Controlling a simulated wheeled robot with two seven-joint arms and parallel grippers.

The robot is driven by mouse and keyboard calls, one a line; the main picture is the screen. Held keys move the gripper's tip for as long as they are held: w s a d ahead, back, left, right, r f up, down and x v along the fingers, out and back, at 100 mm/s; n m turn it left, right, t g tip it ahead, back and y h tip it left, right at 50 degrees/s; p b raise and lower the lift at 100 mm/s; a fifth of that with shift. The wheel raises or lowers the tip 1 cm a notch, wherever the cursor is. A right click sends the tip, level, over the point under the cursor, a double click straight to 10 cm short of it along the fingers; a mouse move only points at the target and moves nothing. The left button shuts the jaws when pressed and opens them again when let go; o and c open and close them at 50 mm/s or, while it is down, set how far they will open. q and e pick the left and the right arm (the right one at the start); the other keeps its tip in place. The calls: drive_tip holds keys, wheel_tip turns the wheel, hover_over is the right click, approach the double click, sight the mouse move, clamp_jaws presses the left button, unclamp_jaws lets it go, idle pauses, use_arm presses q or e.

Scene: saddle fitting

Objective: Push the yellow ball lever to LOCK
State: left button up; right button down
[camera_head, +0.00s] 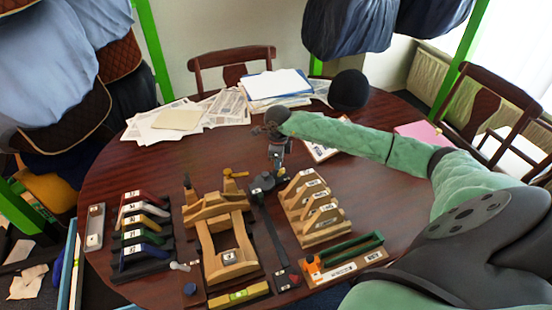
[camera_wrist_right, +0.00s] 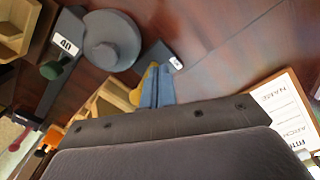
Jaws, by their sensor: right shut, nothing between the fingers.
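In the right wrist view, a small yellow part, apparently the ball of the lever (camera_wrist_right: 149,76), shows just left of my right gripper's closed blue-grey fingers (camera_wrist_right: 160,84). Whether they touch cannot be told. Next to it is a dark block (camera_wrist_right: 157,52) with a small white label, unreadable here. A grey disc (camera_wrist_right: 115,42) with a round knob lies left of it. In the head view, my right gripper (camera_head: 275,168) points down at the dark fixture (camera_head: 263,183) and hides the lever there. It is shut and empty. My left gripper is not seen.
The wooden saddle tree (camera_head: 222,232) stands left of the fixture and a wooden slotted rack (camera_head: 318,212) close to its right. A green-handled tray (camera_head: 345,258) is in front. Papers (camera_head: 190,113) and a black ball-shaped object (camera_head: 349,90) lie behind.

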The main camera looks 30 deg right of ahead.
drive_tip(key=shift+w+d+r+b, duration=0.1)
drive_tip(key=shift+w+d+b, duration=0.05)
drive_tip(key=shift+w+b, duration=0.25)
drive_tip(key=shift+w+d+r, duration=0.1)
drive_tip(key=shift+w, duration=0.25)
wheel_tip(320, 180, up, 7)
drive_tip(key=p, duration=0.1)
idle(0.7)
idle(0.4)
